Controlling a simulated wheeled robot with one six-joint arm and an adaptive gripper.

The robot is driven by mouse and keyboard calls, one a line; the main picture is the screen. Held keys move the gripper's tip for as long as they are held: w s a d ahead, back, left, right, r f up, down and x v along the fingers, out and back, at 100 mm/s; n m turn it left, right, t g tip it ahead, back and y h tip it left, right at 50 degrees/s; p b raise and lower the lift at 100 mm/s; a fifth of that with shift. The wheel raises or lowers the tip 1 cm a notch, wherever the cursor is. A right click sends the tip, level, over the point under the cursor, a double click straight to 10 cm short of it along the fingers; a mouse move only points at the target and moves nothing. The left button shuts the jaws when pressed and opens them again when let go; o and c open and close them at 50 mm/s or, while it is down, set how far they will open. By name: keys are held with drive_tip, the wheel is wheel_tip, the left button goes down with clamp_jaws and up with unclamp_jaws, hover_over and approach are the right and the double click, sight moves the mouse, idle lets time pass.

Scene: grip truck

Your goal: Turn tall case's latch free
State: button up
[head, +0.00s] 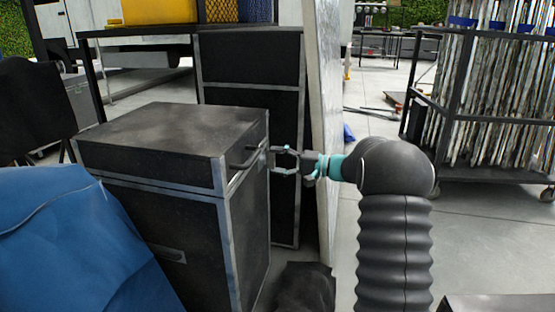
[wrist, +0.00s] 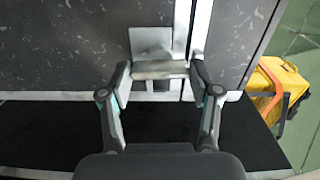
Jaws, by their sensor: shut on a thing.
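A dark, silver-edged case (head: 165,225) with a lid stands at the left in the head view, in front of a taller narrow black one (head: 250,62). My gripper (head: 273,160) reaches in from the right, at the near case's right side by the lid seam. In the wrist view my gripper (wrist: 159,72) is shut on the latch (wrist: 160,70), a pale bar across the space between the fingertips. Its plate (wrist: 150,42) lies flat against the dark panel beside a metal edge strip. The head view does not show the latch clearly.
A pale upright panel (head: 328,90) stands close behind my gripper. Blue fabric (head: 75,245) covers the lower left, and a dark cloth-like object (head: 305,288) lies below the gripper. A wheeled rack (head: 485,110) stands at the right, with clear floor (head: 485,235) before it.

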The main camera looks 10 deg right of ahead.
drive_tip(key=shift+m, duration=0.3)
idle(0.4)
drive_tip(key=o, duration=1.1)
drive_tip(key=shift+o, duration=0.2)
drive_tip(key=v, duration=1.2)
